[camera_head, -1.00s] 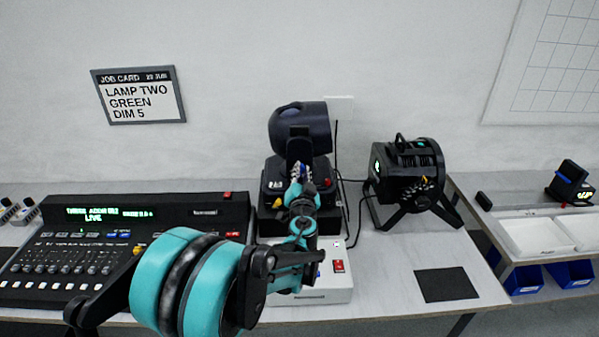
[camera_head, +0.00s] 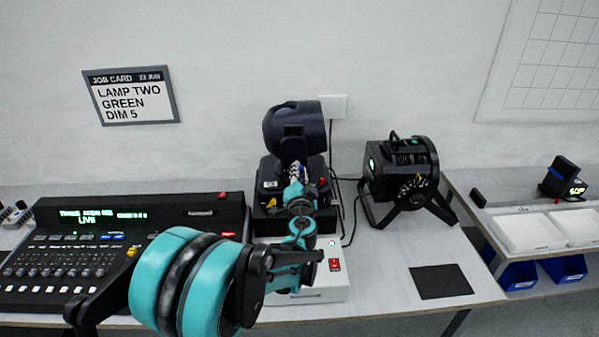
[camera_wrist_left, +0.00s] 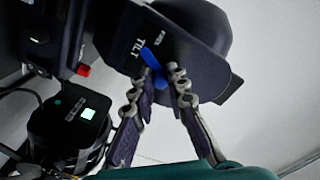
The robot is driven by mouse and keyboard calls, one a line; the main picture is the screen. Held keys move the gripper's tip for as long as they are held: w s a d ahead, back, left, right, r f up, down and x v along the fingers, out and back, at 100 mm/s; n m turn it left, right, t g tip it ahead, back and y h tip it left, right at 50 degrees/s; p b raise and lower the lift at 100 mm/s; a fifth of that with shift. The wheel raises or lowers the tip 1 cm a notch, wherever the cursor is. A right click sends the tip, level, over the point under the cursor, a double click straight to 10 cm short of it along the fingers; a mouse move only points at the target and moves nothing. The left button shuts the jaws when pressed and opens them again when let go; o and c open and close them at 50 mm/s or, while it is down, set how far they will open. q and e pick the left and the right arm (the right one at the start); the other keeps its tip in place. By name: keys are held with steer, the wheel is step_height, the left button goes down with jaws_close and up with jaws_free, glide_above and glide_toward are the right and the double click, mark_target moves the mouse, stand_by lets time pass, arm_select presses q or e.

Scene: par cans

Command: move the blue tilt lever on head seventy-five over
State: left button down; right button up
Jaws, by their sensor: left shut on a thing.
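The dark moving-head lamp (camera_head: 293,128) sits on its black base at the back of the bench in the head view. No number seventy-five is readable on it. In the left wrist view the blue lever (camera_wrist_left: 151,60) shows beside the word TILT on the lamp's dark housing (camera_wrist_left: 196,40). My left gripper (camera_wrist_left: 163,80) has its two fingers closed about the lever's lower end. In the head view the left gripper (camera_head: 296,172) is in front of the lamp, and my arm hides the lever. My right gripper is not in view.
A lighting console (camera_head: 110,250) stands at the left. A white box with a red switch (camera_head: 335,265) lies below the lamp. A second black lamp (camera_head: 405,178) on a stand is to the right, with cables between. A dark mat (camera_head: 441,282) lies at the front right.

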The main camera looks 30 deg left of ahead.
arm_select(q)
steer(key=shift+s+a, duration=0.1)
steer(key=shift+a, duration=0.05)
steer(key=c, duration=1.5)
jaws_free()
steer(key=shift+a, duration=0.15)
steer(key=v, duration=1.2)
steer(key=shift+f, duration=0.1)
